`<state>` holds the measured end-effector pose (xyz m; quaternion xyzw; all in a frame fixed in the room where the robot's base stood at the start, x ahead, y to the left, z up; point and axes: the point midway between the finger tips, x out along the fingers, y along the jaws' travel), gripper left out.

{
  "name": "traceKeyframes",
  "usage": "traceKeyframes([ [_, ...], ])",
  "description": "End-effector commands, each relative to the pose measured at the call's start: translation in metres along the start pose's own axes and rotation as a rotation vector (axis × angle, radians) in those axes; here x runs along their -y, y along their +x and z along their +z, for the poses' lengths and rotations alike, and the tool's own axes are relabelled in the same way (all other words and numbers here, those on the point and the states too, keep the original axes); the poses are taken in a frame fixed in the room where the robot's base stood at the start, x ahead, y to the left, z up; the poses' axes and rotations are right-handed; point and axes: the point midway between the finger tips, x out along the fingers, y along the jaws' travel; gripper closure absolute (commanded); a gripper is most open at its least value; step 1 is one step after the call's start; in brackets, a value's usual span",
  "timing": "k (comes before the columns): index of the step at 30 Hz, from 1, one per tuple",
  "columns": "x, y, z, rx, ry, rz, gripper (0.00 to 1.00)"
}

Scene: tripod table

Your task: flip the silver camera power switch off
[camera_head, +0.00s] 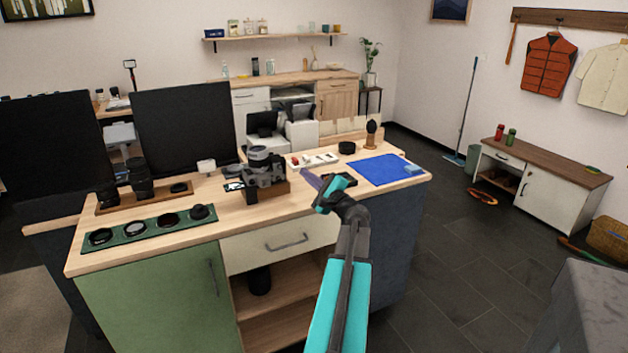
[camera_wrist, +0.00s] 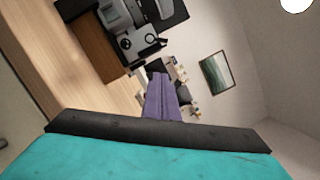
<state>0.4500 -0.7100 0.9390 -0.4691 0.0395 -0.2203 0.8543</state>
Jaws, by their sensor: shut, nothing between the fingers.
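The silver and black camera (camera_head: 262,170) stands on a wooden block (camera_head: 279,188) on the table (camera_head: 225,215). Its body also shows in the wrist view (camera_wrist: 137,43), tilted by the camera angle, with round dials on it. I cannot make out the power switch clearly. My gripper (camera_head: 311,180) is to the right of the camera, apart from it, with its purple fingers pointing toward it. In the wrist view my gripper (camera_wrist: 157,80) has its fingers together and empty, with their tips just below the camera body in the picture.
A green mat (camera_head: 150,228) with several lens parts lies at the front left. A wooden tray (camera_head: 120,206) with lenses is behind it. A blue cloth (camera_head: 375,170) lies to the right.

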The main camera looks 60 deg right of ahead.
Motion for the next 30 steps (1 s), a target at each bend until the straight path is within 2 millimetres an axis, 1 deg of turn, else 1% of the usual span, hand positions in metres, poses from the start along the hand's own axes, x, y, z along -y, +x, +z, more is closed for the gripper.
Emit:
traceKeyframes([
  [1,0.001,0.008,0.0,0.001,0.0,0.001,1.0],
  [10,0.001,0.031,0.0,0.0,-0.001,0.0,1.0],
  [12,0.001,0.03,0.01,0.0,-0.001,0.0,1.0],
  [21,0.001,0.036,0.034,-0.001,0.0,-0.001,1.0],
  [25,0.001,0.037,0.038,-0.001,0.0,-0.001,1.0],
  [30,0.001,0.037,0.038,-0.002,0.0,-0.001,1.0],
])
